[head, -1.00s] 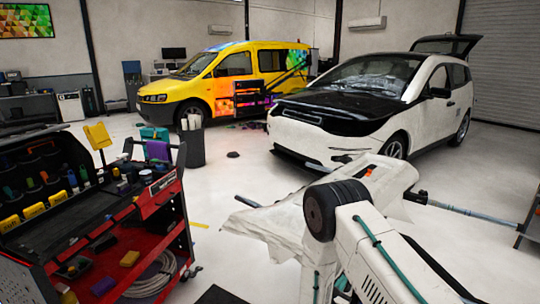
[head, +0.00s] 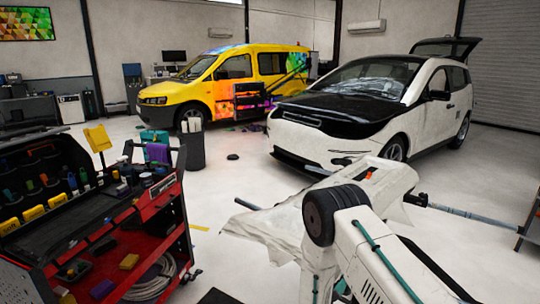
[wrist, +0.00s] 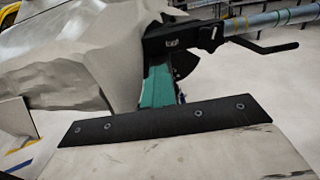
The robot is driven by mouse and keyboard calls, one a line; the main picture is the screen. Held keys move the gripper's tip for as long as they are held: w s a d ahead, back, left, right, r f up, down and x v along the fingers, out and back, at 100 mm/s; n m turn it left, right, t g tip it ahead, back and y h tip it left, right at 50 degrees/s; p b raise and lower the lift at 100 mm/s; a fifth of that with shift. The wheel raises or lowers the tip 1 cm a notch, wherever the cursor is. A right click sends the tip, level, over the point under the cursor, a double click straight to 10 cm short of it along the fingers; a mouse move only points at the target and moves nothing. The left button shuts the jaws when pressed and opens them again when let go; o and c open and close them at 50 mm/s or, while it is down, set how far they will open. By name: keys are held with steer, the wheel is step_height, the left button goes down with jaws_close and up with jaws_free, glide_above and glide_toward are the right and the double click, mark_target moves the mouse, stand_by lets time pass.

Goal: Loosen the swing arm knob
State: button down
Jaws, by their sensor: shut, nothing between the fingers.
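My gripper (wrist: 158,72) shows in the wrist view as narrow teal fingers reaching out past a black bolted plate on a pale housing. The fingers are shut and hold nothing. Their tips are close to a black clamp block (wrist: 182,40) on a long grey tube (wrist: 272,20); contact cannot be told. A dark rounded part (wrist: 187,61), possibly the swing arm knob, shows just right of the fingers, partly hidden. A black lever (wrist: 265,47) sticks out to the right.
A pale crumpled sheet (wrist: 75,60) hangs left of the clamp; it also shows in the head view (head: 270,225). A red tool cart (head: 150,225) stands at left.

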steer(key=shift+w+a, duration=0.3)
steer(key=shift+a, duration=0.1)
steer(key=v, duration=0.6)
steer(key=shift+r, duration=0.4)
